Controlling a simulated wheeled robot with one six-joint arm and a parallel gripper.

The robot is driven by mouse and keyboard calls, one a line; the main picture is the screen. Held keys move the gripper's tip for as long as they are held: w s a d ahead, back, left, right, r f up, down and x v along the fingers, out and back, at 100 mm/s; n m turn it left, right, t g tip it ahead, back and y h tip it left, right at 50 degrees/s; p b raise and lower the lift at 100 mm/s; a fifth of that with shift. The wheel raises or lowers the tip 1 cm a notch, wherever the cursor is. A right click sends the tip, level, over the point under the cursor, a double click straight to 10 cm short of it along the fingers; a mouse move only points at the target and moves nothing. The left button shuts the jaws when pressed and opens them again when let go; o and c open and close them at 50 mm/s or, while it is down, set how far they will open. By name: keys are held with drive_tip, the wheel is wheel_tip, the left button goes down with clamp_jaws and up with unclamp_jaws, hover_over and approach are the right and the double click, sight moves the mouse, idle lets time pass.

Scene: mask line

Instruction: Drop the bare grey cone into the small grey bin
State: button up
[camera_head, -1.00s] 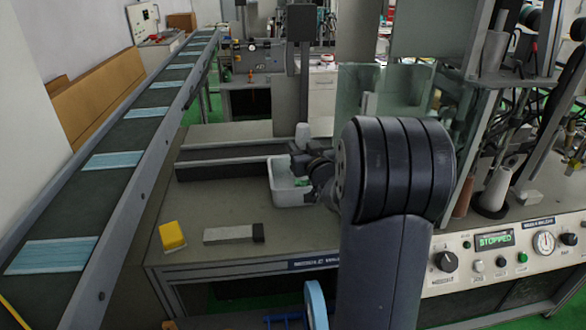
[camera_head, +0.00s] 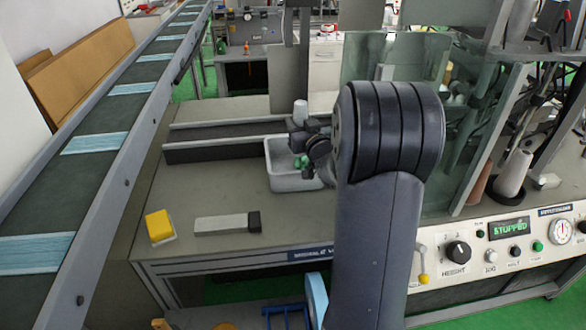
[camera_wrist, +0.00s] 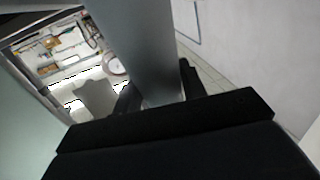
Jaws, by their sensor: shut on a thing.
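The grey cone (camera_head: 300,112) shows as a pale grey shape at the upper side of my gripper (camera_head: 300,138) in the head view. In the wrist view a large plain grey surface (camera_wrist: 140,45) passes between the two black fingers of my gripper (camera_wrist: 158,90), which is shut on it. The small grey bin (camera_head: 281,178) stands on the bench behind my arm. My gripper is over the bin's back right part, and the cone is above the rim level. My wrist hides the bin's right side.
Green material (camera_head: 303,161) shows at the bin. A yellow block (camera_head: 159,226) and a grey bar with a dark end (camera_head: 222,223) lie on the bench in front. A conveyor (camera_head: 120,125) runs along the left. A glass panel (camera_head: 420,60) and machine panel (camera_head: 495,245) are at right.

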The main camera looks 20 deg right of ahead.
sight(303, 106)
drive_tip(key=o, duration=1.1)
drive_tip(key=shift+f, duration=0.1)
drive_tip(key=shift+c, duration=0.2)
wheel_tip(303, 106, up, 10)
drive_tip(key=shift+r+p, duration=0.1)
drive_tip(key=shift+p, duration=0.6)
wheel_tip(303, 106, down, 10)
drive_tip(key=shift+b, duration=0.7)
wheel_tip(303, 106, up, 6)
drive_tip(key=p, duration=0.4)
drive_tip(key=shift+f, duration=0.2)
